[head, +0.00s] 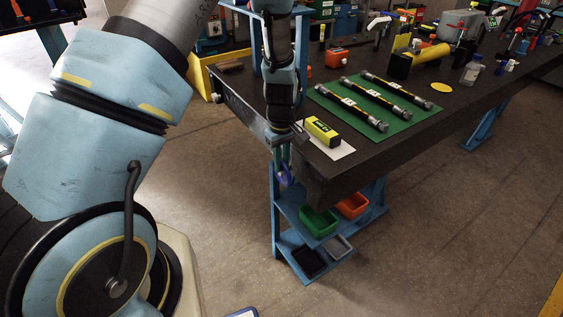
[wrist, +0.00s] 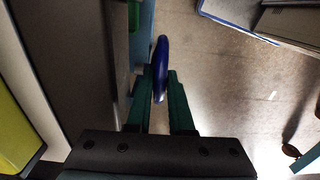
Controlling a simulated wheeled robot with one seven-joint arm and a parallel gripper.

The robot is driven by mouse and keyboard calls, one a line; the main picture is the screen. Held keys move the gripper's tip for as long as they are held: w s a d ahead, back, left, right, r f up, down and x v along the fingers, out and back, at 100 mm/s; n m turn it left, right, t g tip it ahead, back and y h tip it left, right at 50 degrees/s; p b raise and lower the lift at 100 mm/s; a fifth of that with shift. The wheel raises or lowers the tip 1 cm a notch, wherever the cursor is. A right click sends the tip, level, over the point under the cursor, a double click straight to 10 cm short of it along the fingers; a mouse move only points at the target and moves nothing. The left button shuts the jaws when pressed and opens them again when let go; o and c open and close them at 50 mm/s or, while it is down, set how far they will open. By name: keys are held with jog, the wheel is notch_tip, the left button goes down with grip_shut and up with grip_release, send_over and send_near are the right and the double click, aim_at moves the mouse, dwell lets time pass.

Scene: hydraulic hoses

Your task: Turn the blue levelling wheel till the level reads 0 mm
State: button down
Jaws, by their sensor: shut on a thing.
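The blue levelling wheel (head: 284,178) is below the near corner of the workbench. In the wrist view the wheel (wrist: 160,62) shows nearly edge-on between the two green fingers. My gripper (head: 283,166) points down beside the bench edge and is shut on the wheel's rim; it also shows in the wrist view (wrist: 160,85). The yellow and black level (head: 322,132) lies on a white sheet (head: 337,148) at the bench corner, just right of my wrist. Its reading is too small to make out. A yellow body (wrist: 14,125) shows at the wrist view's left edge.
Hoses (head: 358,103) lie on a green mat (head: 400,126) on the dark bench top (head: 425,135). Green (head: 318,222) and orange (head: 352,205) bins sit on the shelf below. The floor (head: 450,220) to the right is clear.

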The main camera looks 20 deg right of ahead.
jog(key=shift+s+f+t+y, duration=0.2)
jog(key=shift+s+t, duration=0.2)
jog(key=shift+t, duration=0.5)
jog(key=shift+s+f+t+y, duration=0.15)
jog(key=shift+s+t, duration=0.25)
jog(key=shift+t, duration=0.5)
jog(key=shift+s+r+t, duration=0.1)
jog(key=shift+t, duration=0.3)
jog(key=c, duration=1.1)
grip_release()
jog(key=shift+d, duration=0.1)
jog(key=v, duration=1)
jog(key=shift+s+d+r+b, duration=0.1)
jog(key=shift+s+r+b, duration=0.1)
jog(key=shift+r+b, duration=0.15)
